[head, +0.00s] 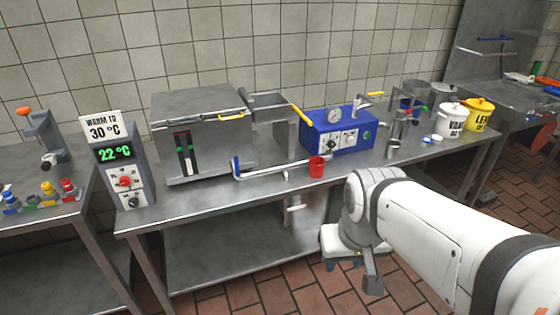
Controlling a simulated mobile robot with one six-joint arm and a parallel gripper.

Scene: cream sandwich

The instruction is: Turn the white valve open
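A small white handle-like part (294,207) shows below the counter's front edge, by a grey panel under the table; it may be the white valve, but it is too small to tell its setting. A white pipe (275,173) with a blue part at its left end lies along the counter front. My gripper (345,262) is at the end of my white arm, low in front of the counter and right of the white part, apart from it in the picture.
The steel counter (200,203) carries a grey box machine (222,145), a red cup (317,166), a blue gauge box (340,137) and lidded buckets (450,122). A control box (125,180) shows 22 °C under a "WARM TO 30 °C" sign (102,127). Tiled floor lies in front.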

